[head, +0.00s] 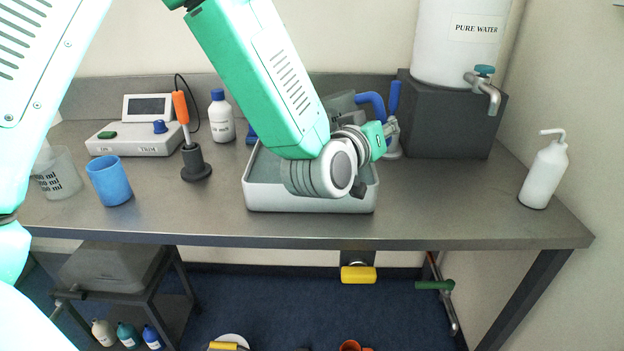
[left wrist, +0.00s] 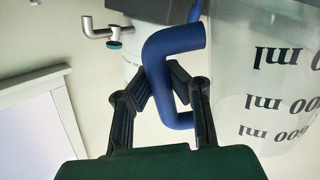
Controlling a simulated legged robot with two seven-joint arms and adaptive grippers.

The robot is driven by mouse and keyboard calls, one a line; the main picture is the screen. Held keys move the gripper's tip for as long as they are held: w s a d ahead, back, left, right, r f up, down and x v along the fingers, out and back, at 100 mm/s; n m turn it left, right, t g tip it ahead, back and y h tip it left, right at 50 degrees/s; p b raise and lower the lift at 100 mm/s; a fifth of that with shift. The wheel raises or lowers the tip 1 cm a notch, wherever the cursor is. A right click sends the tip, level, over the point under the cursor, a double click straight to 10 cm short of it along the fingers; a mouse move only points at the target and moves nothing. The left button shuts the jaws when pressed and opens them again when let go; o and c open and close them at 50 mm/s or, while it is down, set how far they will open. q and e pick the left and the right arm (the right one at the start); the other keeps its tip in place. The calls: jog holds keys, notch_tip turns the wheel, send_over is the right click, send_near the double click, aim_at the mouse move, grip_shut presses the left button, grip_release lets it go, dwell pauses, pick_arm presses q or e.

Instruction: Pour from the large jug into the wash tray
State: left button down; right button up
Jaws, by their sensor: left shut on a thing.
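The wash tray (head: 270,197) is a pale grey open box near the front of the table. My left gripper (head: 388,130) is above its right rear part, partly hidden by my arm. In the left wrist view, the left gripper (left wrist: 163,84) is shut on the blue handle (left wrist: 178,42) of the large jug. The clear jug (left wrist: 285,75) has black "ml" marks, upside down in that view. In the head view, the blue handle (head: 372,103) shows behind my wrist; the jug's body is mostly hidden by my arm. I cannot tell its tilt or contents. My right gripper is not visible.
A white water tank (head: 455,45) with a tap stands on a dark block (head: 450,125) at right. A white wash bottle (head: 545,175) is far right. At left are a blue cup (head: 110,182), a clear beaker (head: 58,175), a probe stand (head: 195,163) and a meter.

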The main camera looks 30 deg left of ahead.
pick_arm(q)
jog(key=shift+d, duration=0.15)
jog(key=f+m, duration=0.1)
jog(key=a+f+m+b, duration=0.1)
jog(key=f+m, duration=0.1)
jog(key=f+m+b, duration=0.1)
jog(key=shift+a+f+y, duration=0.3)
jog(key=shift+a+f, duration=0.05)
jog(key=shift+a, duration=0.05)
dwell(0.3)
